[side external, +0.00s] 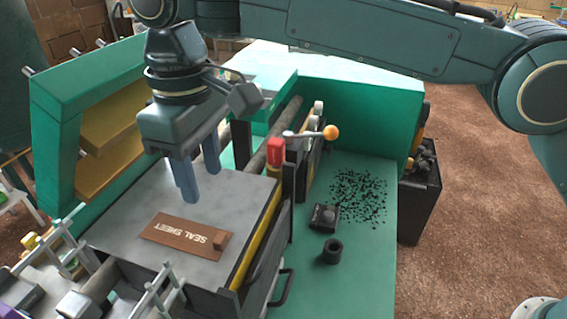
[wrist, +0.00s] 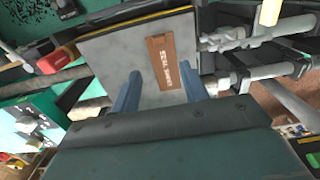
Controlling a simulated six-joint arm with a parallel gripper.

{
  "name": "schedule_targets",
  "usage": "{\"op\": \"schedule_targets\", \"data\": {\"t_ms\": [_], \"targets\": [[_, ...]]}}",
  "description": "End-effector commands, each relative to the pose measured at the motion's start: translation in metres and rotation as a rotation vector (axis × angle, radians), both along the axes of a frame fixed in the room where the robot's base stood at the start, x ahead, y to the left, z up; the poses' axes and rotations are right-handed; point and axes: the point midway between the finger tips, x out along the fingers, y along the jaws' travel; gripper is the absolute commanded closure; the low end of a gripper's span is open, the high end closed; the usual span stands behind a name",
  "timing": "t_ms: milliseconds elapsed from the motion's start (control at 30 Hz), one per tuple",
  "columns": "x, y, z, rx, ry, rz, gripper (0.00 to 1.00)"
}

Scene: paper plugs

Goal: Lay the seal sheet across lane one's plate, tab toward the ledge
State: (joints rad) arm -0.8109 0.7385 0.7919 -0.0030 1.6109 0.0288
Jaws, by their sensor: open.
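The seal sheet (side external: 185,236) is a brown strip lettered SEAL SHEET. It lies flat on a grey plate (side external: 240,190), near the plate's front edge in the side view. A small raised brown block, perhaps the tab, is at its right end there. The sheet also shows in the wrist view (wrist: 163,62), on the grey plate (wrist: 108,58). My gripper (side external: 201,182) is open and empty above the plate, behind the sheet in the side view. In the wrist view its blue fingers (wrist: 161,80) are apart, with the sheet's near end between them in the picture. I cannot tell which part is the ledge.
A yellow strip (side external: 255,235) runs along the plate's right side. A red block (side external: 276,150) and an orange-knobbed lever (side external: 330,132) stand behind. Grey metal brackets (side external: 160,290) are at the front. Black granules (side external: 358,195) and a black cylinder (side external: 332,251) lie on the green bench.

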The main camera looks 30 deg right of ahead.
Motion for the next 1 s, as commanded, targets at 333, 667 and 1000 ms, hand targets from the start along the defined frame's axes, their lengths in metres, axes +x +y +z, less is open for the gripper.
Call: {"op": "schedule_targets", "data": {"t_ms": [333,667,1000], "targets": [[0.000,0.000,0.000,0.000,0.000,0.000,0.56],[0.004,-0.014,0.009,0.010,-0.010,-0.021,0.56],[0.012,-0.095,0.050,0.058,-0.064,-0.137,0.56]]}}
